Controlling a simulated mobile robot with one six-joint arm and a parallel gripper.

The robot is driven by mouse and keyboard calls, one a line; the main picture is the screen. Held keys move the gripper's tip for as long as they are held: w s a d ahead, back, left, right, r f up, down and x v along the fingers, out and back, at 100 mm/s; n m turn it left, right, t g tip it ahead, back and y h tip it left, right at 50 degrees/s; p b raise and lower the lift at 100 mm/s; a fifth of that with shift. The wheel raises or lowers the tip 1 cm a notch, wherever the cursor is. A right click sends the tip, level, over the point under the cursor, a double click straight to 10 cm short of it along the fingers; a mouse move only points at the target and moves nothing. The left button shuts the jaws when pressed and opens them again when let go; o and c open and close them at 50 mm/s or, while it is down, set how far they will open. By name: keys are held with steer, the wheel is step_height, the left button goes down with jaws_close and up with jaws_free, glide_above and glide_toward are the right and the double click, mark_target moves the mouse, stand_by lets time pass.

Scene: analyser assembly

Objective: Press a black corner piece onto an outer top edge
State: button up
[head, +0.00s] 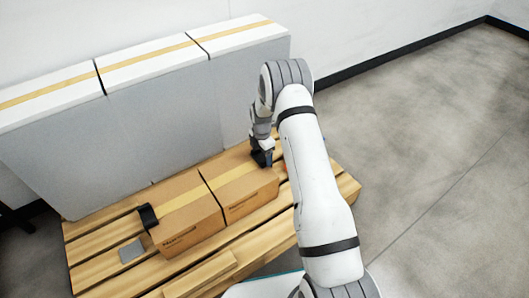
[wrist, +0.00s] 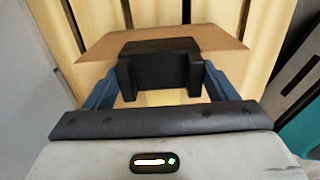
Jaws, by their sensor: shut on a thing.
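My gripper (head: 263,158) is at the upper right end of the right cardboard box (head: 250,202). In the wrist view my gripper (wrist: 160,88) has its blue fingers shut on a black corner piece (wrist: 160,62), one finger on each side. Behind the piece lies the brown top of the box (wrist: 100,46). The piece overlaps the box in this view; I cannot tell if it is touching or seated. Another black corner piece (head: 148,216) sits on the left outer top edge of the left cardboard box (head: 190,239).
Both boxes stand side by side on a wooden pallet (head: 95,232). Tall white-topped grey boxes (head: 160,120) form a row close behind them. A flat grey piece (head: 131,250) lies on the pallet at left. Open floor (head: 430,140) is to the right.

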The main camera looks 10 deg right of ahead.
steer(key=shift+f, duration=0.4)
stand_by(0.3)
steer(key=o, duration=0.9)
steer(key=shift+o, duration=0.2)
steer(key=shift+r, duration=0.1)
steer(key=shift+s+r+p, duration=0.2)
steer(key=shift+r+p, duration=1.55)
steer(key=shift+r, duration=1.65)
